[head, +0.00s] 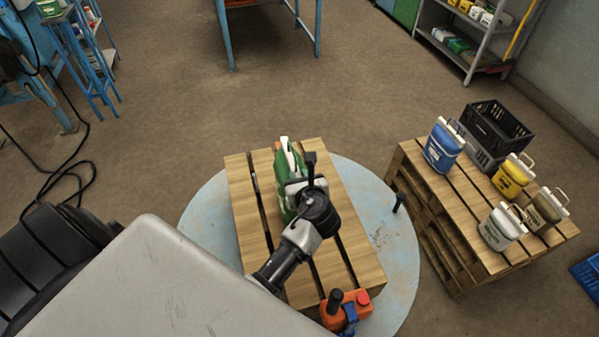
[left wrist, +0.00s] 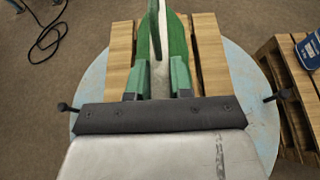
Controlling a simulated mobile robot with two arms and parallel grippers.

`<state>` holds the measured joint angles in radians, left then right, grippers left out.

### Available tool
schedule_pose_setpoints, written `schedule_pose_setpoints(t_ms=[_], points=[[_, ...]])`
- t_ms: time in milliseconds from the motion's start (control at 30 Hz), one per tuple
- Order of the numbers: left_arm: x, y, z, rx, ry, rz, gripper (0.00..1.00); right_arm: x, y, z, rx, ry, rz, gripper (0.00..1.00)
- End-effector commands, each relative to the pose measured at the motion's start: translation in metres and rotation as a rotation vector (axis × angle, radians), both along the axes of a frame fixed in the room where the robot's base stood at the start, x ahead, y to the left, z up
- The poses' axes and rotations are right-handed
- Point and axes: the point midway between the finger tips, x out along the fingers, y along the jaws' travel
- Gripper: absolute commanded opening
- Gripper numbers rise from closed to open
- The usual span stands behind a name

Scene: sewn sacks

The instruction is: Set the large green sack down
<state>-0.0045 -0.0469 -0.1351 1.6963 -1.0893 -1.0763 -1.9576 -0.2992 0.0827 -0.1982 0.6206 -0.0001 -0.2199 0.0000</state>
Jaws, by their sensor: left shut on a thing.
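The large green sack (head: 283,175) has a white top and shows over the wooden pallet (head: 243,215) in the middle of the head view. My left gripper (head: 308,190) is above it and hides part of it. In the left wrist view the green and white sack (left wrist: 177,35) lies between the two fingers of my left gripper (left wrist: 158,80), which is shut on it. I cannot tell whether the sack's underside touches the pallet boards. My right gripper is in neither view.
The pallet lies on a round pale blue platform (head: 200,215) with an orange control box (head: 337,312) at its front edge. A second pallet (head: 455,220) at right holds blue, yellow, white and brown sacks and a black crate (head: 497,122). Cables (head: 75,180) lie on the floor at left.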

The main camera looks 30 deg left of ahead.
Motion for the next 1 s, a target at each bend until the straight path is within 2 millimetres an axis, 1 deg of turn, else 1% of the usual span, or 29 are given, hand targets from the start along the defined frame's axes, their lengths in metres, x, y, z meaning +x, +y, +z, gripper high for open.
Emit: schedule_pose_setpoints(t_ms=[33,133,167,300,567,667,767,1000], points=[[0.002,0.001,0.006,0.006,-0.012,-0.001,0.0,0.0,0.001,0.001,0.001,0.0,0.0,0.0],[0.002,0.001,0.006,0.006,-0.012,-0.001,0.0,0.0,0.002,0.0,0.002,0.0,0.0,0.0],[0.0,0.0,-0.001,-0.001,0.002,0.001,0.26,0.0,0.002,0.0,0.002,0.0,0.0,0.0],[0.0,0.0,-0.001,-0.001,0.002,0.001,0.47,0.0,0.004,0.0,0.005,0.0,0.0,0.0],[0.0,0.0,0.0,-0.001,0.002,0.001,0.47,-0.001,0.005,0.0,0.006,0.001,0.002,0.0],[-0.004,-0.005,0.001,-0.001,0.002,-0.001,0.47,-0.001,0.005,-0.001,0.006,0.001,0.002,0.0],[-0.012,-0.014,0.006,-0.002,0.001,0.0,0.47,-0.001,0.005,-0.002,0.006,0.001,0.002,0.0],[-0.044,-0.05,0.025,-0.005,0.001,-0.001,0.47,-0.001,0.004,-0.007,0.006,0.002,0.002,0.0]])
